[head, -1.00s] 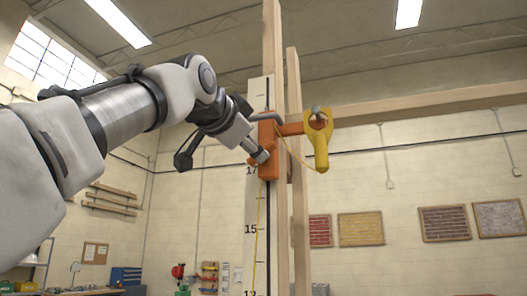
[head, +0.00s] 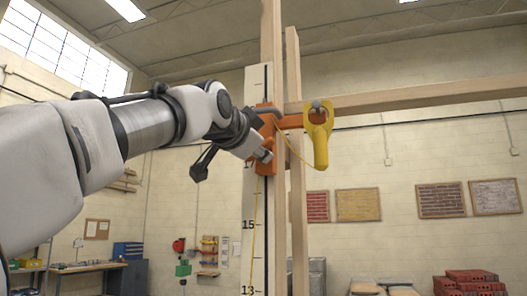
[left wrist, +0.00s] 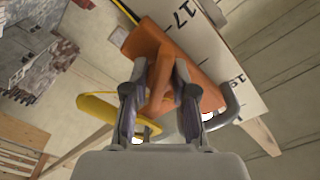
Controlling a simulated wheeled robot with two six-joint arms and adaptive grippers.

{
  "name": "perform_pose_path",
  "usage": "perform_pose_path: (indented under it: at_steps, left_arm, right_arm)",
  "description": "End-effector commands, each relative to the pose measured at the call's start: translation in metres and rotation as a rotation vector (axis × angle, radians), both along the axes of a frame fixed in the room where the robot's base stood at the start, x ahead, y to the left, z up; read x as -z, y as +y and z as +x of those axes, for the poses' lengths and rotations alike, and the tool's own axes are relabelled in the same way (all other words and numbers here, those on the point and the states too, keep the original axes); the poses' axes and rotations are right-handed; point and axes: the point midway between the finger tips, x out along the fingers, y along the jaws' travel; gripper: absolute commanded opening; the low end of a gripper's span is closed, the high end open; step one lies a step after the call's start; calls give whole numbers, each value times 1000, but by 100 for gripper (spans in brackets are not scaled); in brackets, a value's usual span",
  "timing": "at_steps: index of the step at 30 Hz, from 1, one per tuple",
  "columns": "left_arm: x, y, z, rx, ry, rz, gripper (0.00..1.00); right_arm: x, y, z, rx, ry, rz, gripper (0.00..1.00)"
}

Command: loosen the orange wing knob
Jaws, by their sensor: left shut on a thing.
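An orange clamp block (head: 266,120) sits on a white numbered board (head: 250,205) fixed along an upright timber. My left gripper (head: 264,154) reaches it from the left. In the left wrist view, the left gripper (left wrist: 161,75) has its two fingers on either side of the orange wing knob (left wrist: 158,88), shut on it. The orange block (left wrist: 190,62) lies behind the knob. The knob is mostly hidden by my gripper in the head view. My right gripper is not in view.
A yellow holder (head: 321,148) hangs from the orange arm right of the block, close to my gripper. A yellow line runs down the board. A horizontal timber (head: 430,97) extends right.

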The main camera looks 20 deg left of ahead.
Motion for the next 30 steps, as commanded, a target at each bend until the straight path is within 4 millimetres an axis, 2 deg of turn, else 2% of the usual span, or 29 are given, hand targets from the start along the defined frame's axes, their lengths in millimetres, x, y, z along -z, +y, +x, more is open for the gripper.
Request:
perform_pose_path:
  at_steps: [8,14,30]
  left_arm:
    - [1,0,1,-1,3,-51,0]
    - [1,0,1,-1,8,-161,0]
    - [2,0,1,-1,24,-646,0]
  right_arm:
    - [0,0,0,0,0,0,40]
    - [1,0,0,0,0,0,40]
    - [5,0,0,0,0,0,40]
